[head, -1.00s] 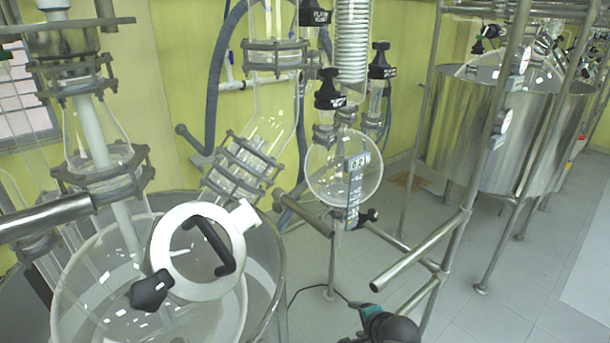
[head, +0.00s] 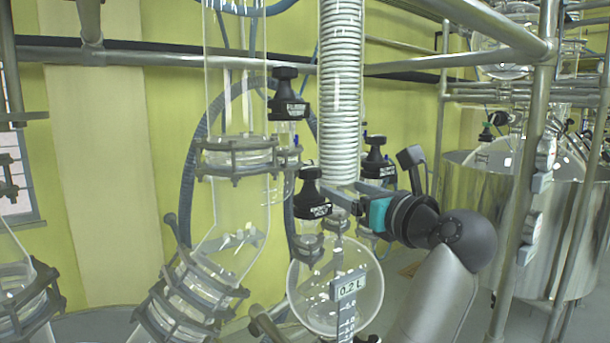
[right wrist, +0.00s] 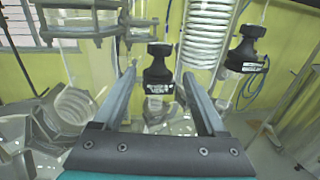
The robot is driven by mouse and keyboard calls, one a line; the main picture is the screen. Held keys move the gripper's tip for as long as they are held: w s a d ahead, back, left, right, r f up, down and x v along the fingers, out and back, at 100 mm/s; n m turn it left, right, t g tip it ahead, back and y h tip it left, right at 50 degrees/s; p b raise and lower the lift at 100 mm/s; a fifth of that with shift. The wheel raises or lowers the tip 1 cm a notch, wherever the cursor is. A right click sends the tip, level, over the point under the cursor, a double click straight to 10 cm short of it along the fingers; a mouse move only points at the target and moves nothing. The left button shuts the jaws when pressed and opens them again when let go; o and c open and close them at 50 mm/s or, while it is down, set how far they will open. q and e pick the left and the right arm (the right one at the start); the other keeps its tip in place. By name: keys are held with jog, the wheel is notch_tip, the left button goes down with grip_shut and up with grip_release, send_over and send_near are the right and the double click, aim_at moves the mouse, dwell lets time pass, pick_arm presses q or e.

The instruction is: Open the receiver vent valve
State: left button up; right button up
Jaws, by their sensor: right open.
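Several black-capped valves stand in the head view. One black knob (head: 311,194) sits just above the round glass receiver flask (head: 312,298), which bears a 0.2 L display. Another knob (head: 375,160) is to its right, behind my gripper, and a third (head: 287,95) is higher up. My right gripper (head: 343,195) is open, pointing left at the knob above the flask. In the right wrist view that knob (right wrist: 157,68) shows between the two fingers, apart from both. My left gripper is out of view.
A white coil condenser (head: 340,90) rises behind the fingers. Glass tubing with metal clamps (head: 190,290) stands to the left. A metal frame post (head: 525,190) and a steel vessel (head: 485,205) are on the right.

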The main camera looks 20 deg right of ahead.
aim_at(320, 176)
jog(key=w+a+p, duration=0.1)
jog(key=w, duration=0.3)
jog(key=w+a+p, duration=0.1)
jog(key=w, duration=0.9)
jog(key=shift+a+p, duration=0.4)
jog(key=c, duration=1.1)
jog(key=shift+y, duration=0.3)
jog(key=n+g+y, duration=0.1)
jog(key=y, duration=0.1)
jog(key=n+y, duration=0.2)
jog(key=shift+d+n+g+y, duration=0.1)
jog(key=shift+n+g+y, duration=0.2)
jog(key=shift+g+y, duration=0.1)
jog(key=shift+n+g+y, duration=1.5)
jog(key=shift+n+y, duration=0.1)
jog(key=shift+y, duration=0.4)
jog(key=shift+f+n+g+y, duration=0.15)
jog(key=shift+n+g+y, duration=0.45)
jog(key=shift+g, duration=0.1)
jog(key=o, duration=1.1)
